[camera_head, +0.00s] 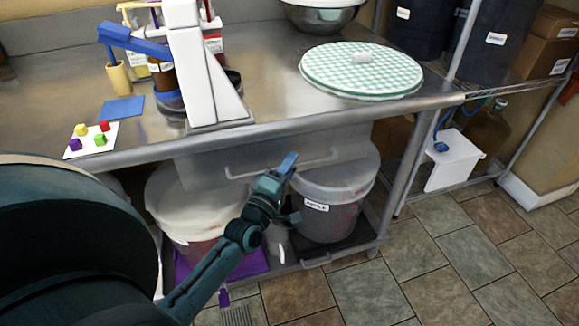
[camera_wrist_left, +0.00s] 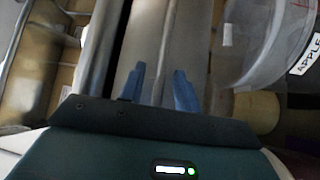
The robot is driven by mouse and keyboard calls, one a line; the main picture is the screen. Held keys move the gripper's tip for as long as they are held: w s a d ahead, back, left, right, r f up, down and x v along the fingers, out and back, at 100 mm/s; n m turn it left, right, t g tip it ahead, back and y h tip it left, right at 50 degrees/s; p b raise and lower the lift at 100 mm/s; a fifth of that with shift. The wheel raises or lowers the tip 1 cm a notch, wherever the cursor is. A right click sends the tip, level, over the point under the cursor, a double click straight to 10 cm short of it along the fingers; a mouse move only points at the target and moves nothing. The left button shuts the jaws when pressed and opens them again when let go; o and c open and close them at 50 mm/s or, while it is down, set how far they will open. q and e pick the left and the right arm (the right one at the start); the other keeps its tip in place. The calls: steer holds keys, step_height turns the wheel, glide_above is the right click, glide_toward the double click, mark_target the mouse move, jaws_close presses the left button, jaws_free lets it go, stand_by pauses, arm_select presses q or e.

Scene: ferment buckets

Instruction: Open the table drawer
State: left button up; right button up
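The metal table drawer (camera_head: 205,168) hangs under the steel table (camera_head: 275,122) and looks closed. Its pale bar handle (camera_head: 322,159) runs across the front. My left gripper (camera_head: 288,163) is in front of the drawer, its blue fingertips overlapping the handle's middle in the head view. I cannot tell whether they touch it. My right gripper is not in view.
A white bucket (camera_head: 190,205) and a grey labelled bucket (camera_head: 335,205) stand below the drawer; the grey one also shows in the left wrist view (camera_wrist_left: 258,45). A checkered round board (camera_head: 335,75) lies on the table. Tiled floor (camera_head: 440,250) at the right is free.

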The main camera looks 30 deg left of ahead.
arm_select(q)
steer(key=shift+w, duration=0.15)
jaws_close()
stand_by(0.6)
